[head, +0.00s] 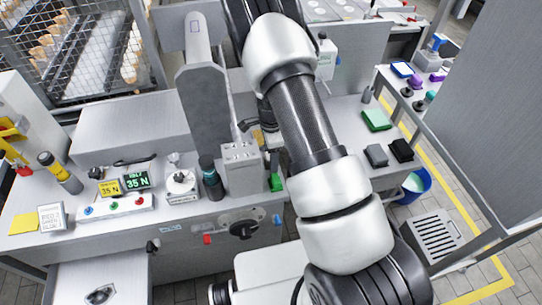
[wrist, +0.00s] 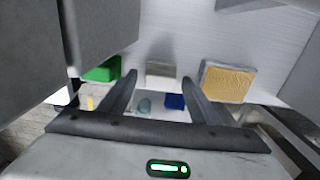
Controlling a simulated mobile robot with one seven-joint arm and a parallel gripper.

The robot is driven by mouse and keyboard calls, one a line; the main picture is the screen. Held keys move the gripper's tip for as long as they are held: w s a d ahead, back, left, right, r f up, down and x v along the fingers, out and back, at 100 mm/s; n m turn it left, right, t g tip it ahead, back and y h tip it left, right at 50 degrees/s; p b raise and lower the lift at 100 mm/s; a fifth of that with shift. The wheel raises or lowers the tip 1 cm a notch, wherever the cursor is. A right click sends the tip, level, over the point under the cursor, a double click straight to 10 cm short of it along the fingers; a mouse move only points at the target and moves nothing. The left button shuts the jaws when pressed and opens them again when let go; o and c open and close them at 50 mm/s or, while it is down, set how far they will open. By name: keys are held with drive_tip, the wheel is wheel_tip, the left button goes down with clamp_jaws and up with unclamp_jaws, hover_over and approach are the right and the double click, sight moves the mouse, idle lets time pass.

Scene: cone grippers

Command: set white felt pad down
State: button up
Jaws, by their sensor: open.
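In the wrist view, a small whitish block (wrist: 160,71), which looks like the white felt pad, lies on the pale work surface. It shows in the gap between the fingertips of my gripper (wrist: 160,80). The fingers are spread, with visible room on both sides of the pad, and I see no finger touching it. In the head view my gripper is mostly hidden behind my arm and a grey machine column, and I cannot make out the pad there.
A grey machine housing (head: 206,115) stands close to my arm. Black and green blocks (head: 376,120) lie on the right bench.

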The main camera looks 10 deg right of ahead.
drive_tip(key=s+a+r+n+t+y, duration=0.1)
drive_tip(key=s+r+n, duration=0.1)
drive_tip(key=r, duration=1.1)
drive_tip(key=s+a+r+n, duration=0.1)
drive_tip(key=s+r+n, duration=0.1)
drive_tip(key=r, duration=1)
drive_tip(key=s+r+n+t, duration=0.2)
drive_tip(key=s+r+n, duration=0.5)
drive_tip(key=s, duration=0.3)
drive_tip(key=s+d+r+n+t+h, duration=0.1)
drive_tip(key=s+r+n+t, duration=0.1)
drive_tip(key=s+r+n, duration=0.5)
drive_tip(key=s+r, duration=0.1)
drive_tip(key=s, duration=0.3)
drive_tip(key=shift+d+r+t, duration=0.15)
drive_tip(key=shift+r+t, duration=0.05)
drive_tip(key=shift+t, duration=0.1)
